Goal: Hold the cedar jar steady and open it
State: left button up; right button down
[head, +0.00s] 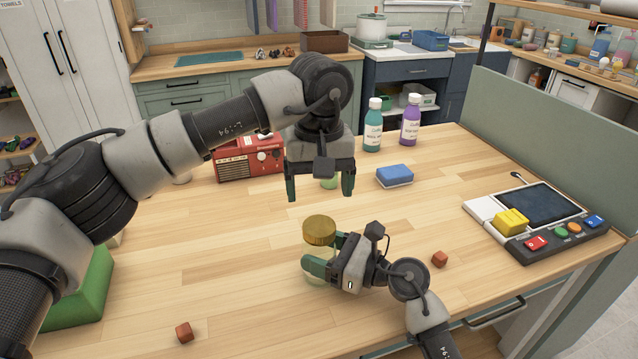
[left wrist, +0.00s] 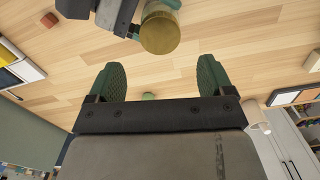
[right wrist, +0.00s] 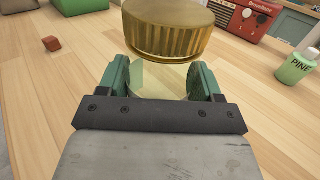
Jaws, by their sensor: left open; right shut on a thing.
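The jar is clear glass with a ridged gold lid (head: 319,229) and stands upright on the table. My right gripper (head: 322,261) is shut around its glass body, below the lid. In the right wrist view the lid (right wrist: 168,30) sits above the fingers, with the glass (right wrist: 158,80) between them. My left gripper (head: 319,190) is open and empty, pointing down, above and behind the jar in the head view. In the left wrist view the lid (left wrist: 160,33) lies beyond the open fingers, apart from them. The lid appears seated on the jar.
Small reddish-brown cubes (head: 440,259) (head: 184,332) lie either side of the jar. A red radio (head: 240,165), a blue sponge (head: 395,175) and teal (head: 373,130) and purple (head: 410,125) bottles stand behind. A control panel (head: 540,220) is at right, a green block (head: 85,290) at left.

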aim_at(319, 225)
pick_arm(q)
jog(key=shift+m, duration=1)
jog(key=shift+f+m, duration=0.3)
jog(key=shift+m, duration=0.1)
notch_tip(319, 225, down, 7)
jog(key=shift+f, duration=0.2)
jog(key=shift+c, duration=0.5)
